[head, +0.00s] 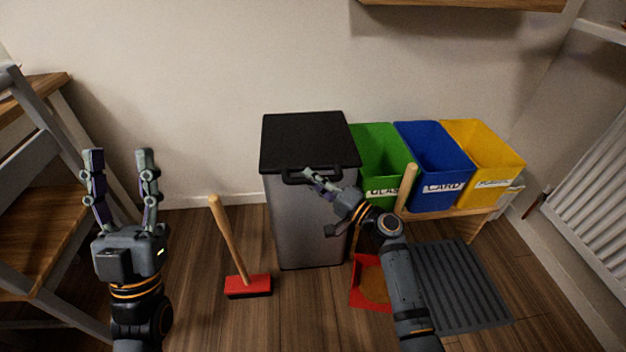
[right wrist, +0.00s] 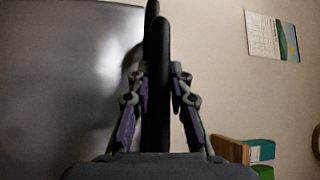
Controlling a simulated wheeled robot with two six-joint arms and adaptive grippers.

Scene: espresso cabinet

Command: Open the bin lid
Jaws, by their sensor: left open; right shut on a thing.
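The bin (head: 308,220) is a grey metal box with a flat black lid (head: 305,135), which lies closed on top. A black handle bar (head: 293,181) runs along the lid's front edge. My right gripper (head: 318,183) is at the right part of this handle, shut on it. In the right wrist view the dark handle (right wrist: 157,60) passes between the two fingers of my right gripper (right wrist: 158,80), with the grey bin front (right wrist: 60,80) to the left. My left gripper (head: 120,160) is open and empty, pointing up, well left of the bin.
Green (head: 380,150), blue (head: 432,160) and yellow (head: 480,150) open crates stand on a low wooden bench right of the bin. A red brush (head: 247,286) with a wooden handle stands left of it. A red dustpan (head: 368,285) and a grey mat (head: 462,290) lie in front.

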